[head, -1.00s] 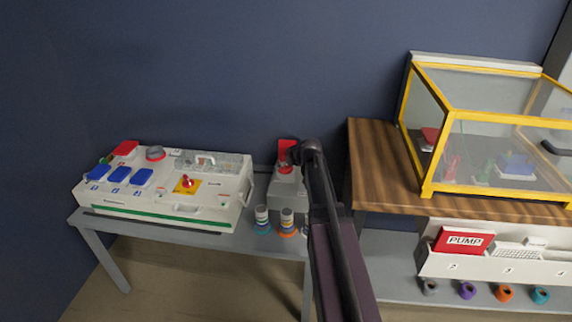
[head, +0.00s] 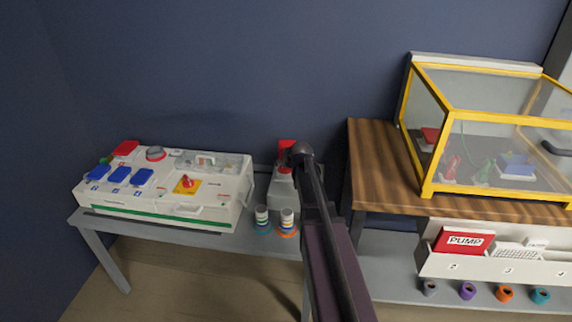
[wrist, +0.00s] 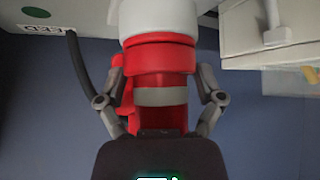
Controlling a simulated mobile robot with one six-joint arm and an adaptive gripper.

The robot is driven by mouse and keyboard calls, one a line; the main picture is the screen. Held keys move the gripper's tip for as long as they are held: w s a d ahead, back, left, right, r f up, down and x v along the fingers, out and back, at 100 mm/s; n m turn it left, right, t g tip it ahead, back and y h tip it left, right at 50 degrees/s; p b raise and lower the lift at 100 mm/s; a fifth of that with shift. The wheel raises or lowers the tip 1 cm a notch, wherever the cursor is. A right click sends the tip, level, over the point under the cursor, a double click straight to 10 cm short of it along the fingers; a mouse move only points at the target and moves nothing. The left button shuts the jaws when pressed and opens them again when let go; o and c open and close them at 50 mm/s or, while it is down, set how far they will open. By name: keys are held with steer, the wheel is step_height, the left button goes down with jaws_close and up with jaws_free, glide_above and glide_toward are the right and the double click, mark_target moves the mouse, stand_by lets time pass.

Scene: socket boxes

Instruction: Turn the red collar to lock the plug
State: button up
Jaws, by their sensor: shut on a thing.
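In the wrist view, the red collar (wrist: 160,57) is a thick red ring directly below a white cylindrical part (wrist: 158,18). A grey band (wrist: 161,97) and more red body lie nearer my wrist. My gripper (wrist: 161,72) has one finger on each side of the collar and is shut on it. Where exactly the pads touch is hard to see. In the head view, a grey socket box with a raised red lid (head: 286,146) stands on the grey bench. My arm hides the collar and most of the gripper there.
A white panel box (head: 170,210) with blue lids and a red knob stands left on the bench. Two striped cups (head: 262,216) stand in front of the socket box. A wooden table (head: 385,165) with a yellow-framed case (head: 432,190) is to the right. A dark cable (wrist: 80,65) hangs left in the wrist view.

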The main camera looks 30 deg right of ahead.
steer(key=m+g+h, duration=0.1)
steer(key=m+h, duration=0.2)
steer(key=m, duration=0.1)
steer(key=shift+w+a, duration=0.1)
steer(key=shift+a, duration=0.05)
steer(key=shift+m+g+h, duration=0.9)
steer(key=shift+m+h, duration=0.4)
steer(key=shift+m, duration=1.2)
steer(key=o, duration=0.9)
steer(key=shift+c, duration=0.2)
steer(key=shift+n+t, duration=0.3)
steer(key=shift+n, duration=0.5)
